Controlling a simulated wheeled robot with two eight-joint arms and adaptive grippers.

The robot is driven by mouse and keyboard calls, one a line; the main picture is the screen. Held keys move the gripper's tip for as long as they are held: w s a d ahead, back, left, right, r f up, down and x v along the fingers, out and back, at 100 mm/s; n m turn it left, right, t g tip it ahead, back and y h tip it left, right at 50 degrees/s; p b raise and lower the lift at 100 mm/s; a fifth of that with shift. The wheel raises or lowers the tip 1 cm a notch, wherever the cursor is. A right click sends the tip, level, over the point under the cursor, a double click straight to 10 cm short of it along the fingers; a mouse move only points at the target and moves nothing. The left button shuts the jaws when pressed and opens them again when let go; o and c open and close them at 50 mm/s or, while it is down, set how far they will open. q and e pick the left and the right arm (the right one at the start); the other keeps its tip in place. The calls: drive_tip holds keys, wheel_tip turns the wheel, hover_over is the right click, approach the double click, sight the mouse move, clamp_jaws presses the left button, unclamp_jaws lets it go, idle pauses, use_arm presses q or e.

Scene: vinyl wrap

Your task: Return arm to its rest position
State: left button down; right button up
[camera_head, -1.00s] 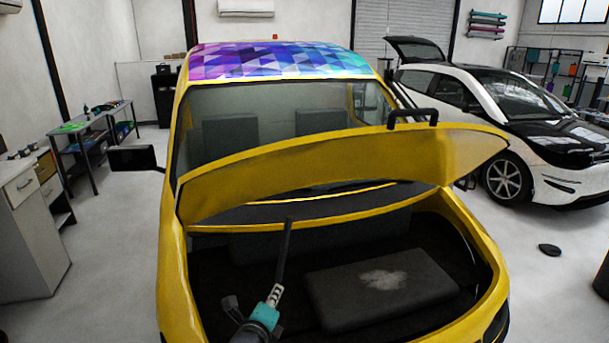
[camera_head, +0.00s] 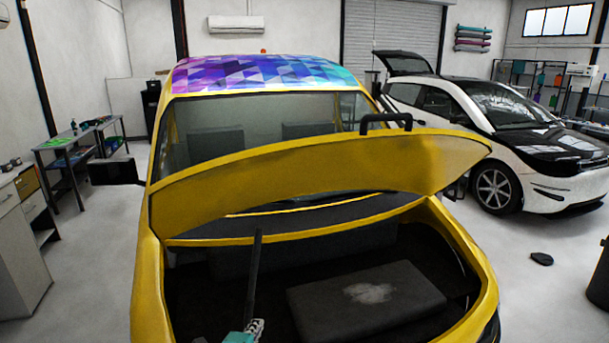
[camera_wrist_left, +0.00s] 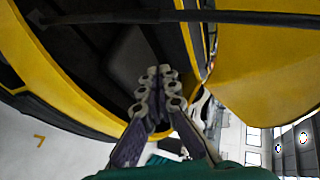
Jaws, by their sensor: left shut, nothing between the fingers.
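My left gripper (camera_head: 256,328) shows at the bottom edge of the head view, with only its teal part and pale finger links in sight. In the left wrist view its fingers (camera_wrist_left: 160,82) are shut together with nothing between them. The gripper is over the open front compartment of the yellow car (camera_head: 147,285), close to the lower end of a dark rod (camera_head: 255,275). I cannot tell whether it touches the rod. The raised yellow hood (camera_head: 300,185) is above and beyond it. My right gripper is not in view.
A dark padded block (camera_head: 365,302) lies in the compartment. A black handle (camera_head: 387,119) sits on the hood's upper edge. A white and black car (camera_head: 500,130) stands at the right. Workbenches (camera_head: 62,165) line the left. Open floor lies on both sides.

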use_arm(q)
drive_tip(key=s+a+f+n+g+b, duration=0.3)
drive_tip(key=s+f+n+b, duration=0.1)
drive_tip(key=s+f+n, duration=0.3)
drive_tip(key=s+a+f+n+g+y+b, duration=0.1)
drive_tip(key=s+a+f+n+g+b, duration=0.2)
drive_tip(key=s+f+n+b, duration=0.2)
drive_tip(key=s+f+n, duration=0.3)
drive_tip(key=s+n, duration=0.3)
drive_tip(key=n, duration=0.1)
drive_tip(key=shift+s+a+y, duration=0.3)
drive_tip(key=shift+s+a, duration=0.05)
